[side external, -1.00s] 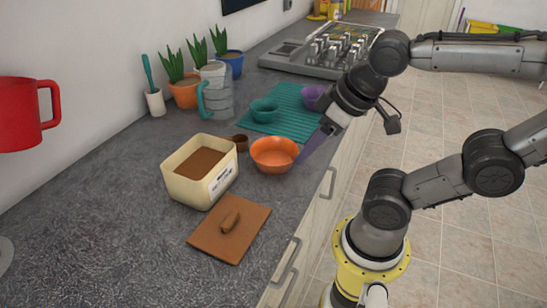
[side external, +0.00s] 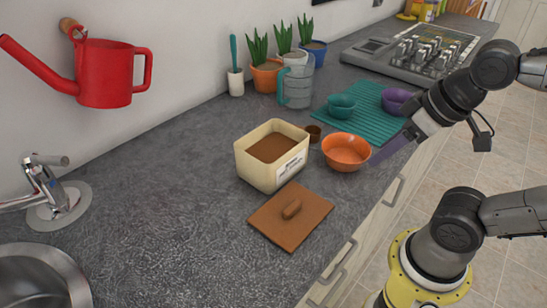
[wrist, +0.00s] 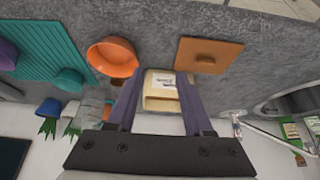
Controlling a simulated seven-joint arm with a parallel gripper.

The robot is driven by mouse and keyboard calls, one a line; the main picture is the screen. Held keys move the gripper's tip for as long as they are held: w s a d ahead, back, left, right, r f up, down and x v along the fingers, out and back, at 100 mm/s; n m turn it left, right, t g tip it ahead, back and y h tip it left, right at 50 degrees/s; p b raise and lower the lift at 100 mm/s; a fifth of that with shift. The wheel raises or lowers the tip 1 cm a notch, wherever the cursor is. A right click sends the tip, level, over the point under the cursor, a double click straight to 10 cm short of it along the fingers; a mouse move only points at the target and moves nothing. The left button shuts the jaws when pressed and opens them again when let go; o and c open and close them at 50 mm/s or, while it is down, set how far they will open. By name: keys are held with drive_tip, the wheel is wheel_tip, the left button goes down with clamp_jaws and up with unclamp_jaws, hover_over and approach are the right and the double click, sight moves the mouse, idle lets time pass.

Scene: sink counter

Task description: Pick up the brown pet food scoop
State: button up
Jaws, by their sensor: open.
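The small brown scoop (side external: 313,132) sits on the counter between the cream food box and the orange bowl, mostly behind them in the side view. It is a small brown round shape there; its handle cannot be made out. My gripper (side external: 385,152) is beside the orange bowl's right side, above the counter's front edge, apart from the scoop. In the wrist view my gripper (wrist: 158,76) has its two purple fingers spread with nothing held between them. The cream box (side external: 272,172) holds brown food, and it shows beyond the fingers in the wrist view (wrist: 160,103).
The orange bowl (side external: 346,153) stands between my gripper and the scoop. A brown lid (side external: 270,222) lies in front of the box. A teal mat (side external: 375,127) with bowls, a clear jug (side external: 297,88) and potted plants stand behind. The counter left of the box is clear.

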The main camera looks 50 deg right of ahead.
idle(0.4)
drive_tip(key=shift+o, duration=0.5)
